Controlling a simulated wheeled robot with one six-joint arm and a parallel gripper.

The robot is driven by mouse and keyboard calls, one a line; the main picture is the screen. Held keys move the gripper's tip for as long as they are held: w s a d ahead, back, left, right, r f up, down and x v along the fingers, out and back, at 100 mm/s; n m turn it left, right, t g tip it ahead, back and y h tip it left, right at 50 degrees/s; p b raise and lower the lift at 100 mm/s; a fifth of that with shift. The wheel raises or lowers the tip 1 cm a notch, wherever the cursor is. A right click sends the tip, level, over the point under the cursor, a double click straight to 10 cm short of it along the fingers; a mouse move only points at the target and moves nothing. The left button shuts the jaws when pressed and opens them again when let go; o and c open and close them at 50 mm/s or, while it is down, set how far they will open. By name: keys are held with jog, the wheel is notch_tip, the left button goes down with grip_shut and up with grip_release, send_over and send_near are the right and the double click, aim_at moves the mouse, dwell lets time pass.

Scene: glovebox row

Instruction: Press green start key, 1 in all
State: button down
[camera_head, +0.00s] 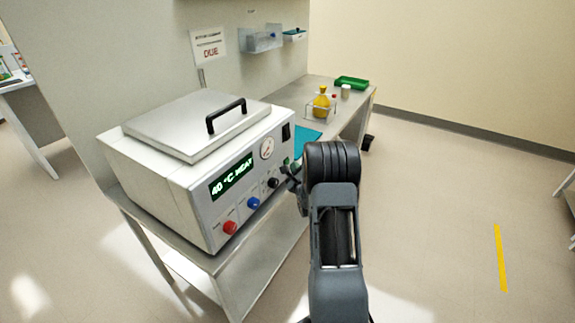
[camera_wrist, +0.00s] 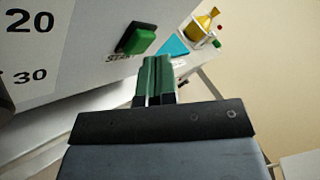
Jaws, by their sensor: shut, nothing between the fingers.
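The green start key (camera_wrist: 139,39) sits in a dark surround on the white front panel in the wrist view, with partly hidden "START" lettering below it. My gripper (camera_wrist: 157,62) is shut and empty, its two green-tipped fingers side by side. The fingertips appear just below and right of the key, with a small gap in the picture. In the head view my gripper (camera_head: 289,172) is at the right end of the front panel of the white heating bath (camera_head: 160,184). My arm hides part of that area, so I cannot make out the key clearly there.
The bath's display (camera_head: 232,178) reads "40 °C HEAT". A red knob (camera_head: 230,227), a blue knob (camera_head: 253,203) and a black knob (camera_head: 273,182) line the panel. A yellow flask (camera_head: 321,103) and green tray (camera_head: 352,83) stand farther along the bench.

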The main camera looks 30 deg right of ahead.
jog(key=shift+s+d, duration=0.2)
jog(key=shift+s, duration=0.15)
jog(key=shift+s+d+b, duration=0.15)
jog(key=shift+s+d, duration=0.25)
jog(key=shift+s, duration=0.35)
jog(key=shift+s+d+b, duration=0.1)
jog(key=shift+s+d, duration=0.25)
jog(key=shift+s, duration=0.4)
jog(key=shift+s+d+b, duration=0.15)
jog(key=shift+s+d, duration=0.25)
jog(key=shift+s, duration=0.35)
